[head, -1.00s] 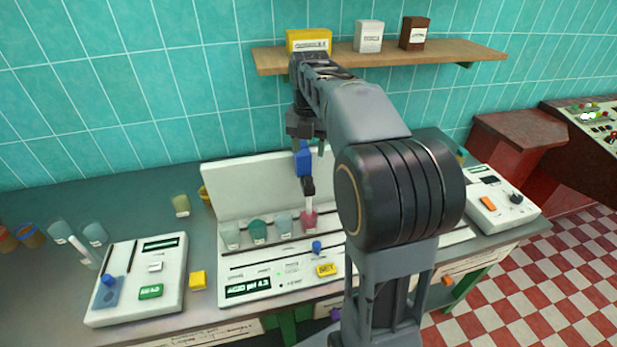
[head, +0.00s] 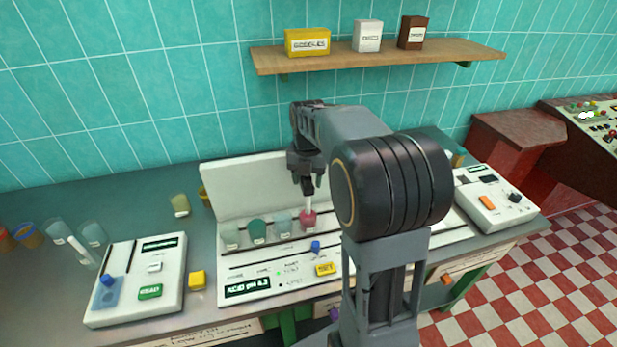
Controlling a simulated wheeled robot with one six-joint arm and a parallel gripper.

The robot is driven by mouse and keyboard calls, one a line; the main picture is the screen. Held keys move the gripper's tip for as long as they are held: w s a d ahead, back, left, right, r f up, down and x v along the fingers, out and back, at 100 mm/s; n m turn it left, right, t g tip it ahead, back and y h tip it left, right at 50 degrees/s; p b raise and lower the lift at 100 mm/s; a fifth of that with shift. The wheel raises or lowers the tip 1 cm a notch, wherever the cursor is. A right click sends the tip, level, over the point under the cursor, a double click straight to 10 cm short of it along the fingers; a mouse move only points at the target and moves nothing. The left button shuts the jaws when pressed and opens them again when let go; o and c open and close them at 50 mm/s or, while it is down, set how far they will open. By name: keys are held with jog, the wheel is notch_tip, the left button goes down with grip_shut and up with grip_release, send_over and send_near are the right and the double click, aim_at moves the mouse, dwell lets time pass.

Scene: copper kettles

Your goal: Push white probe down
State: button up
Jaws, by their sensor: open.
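The white probe (head: 309,203) stands upright with its lower end in a beaker of pink liquid (head: 308,220), in the row on the white bench instrument (head: 243,189). My gripper (head: 307,181) is open and points down, right over the top of the probe. The probe's upper part and its blue holder are hidden behind the gripper. I cannot tell whether the fingers touch the probe.
Several beakers, one green (head: 257,230), stand left of the pink one. A blue knob (head: 316,246) and a yellow button (head: 325,269) are in front. A wooden shelf (head: 380,53) with boxes hangs above. Another white instrument (head: 138,277) is at left.

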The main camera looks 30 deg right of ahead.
aim_at(307, 195)
jog(key=shift+c, duration=0.3)
grip_shut()
notch_tip(307, 195, down, 4)
jog(key=b, duration=0.2)
jog(key=shift+b, duration=0.3)
jog(key=shift+s+r, duration=0.1)
jog(key=shift+o, duration=0.3)
grip_release()
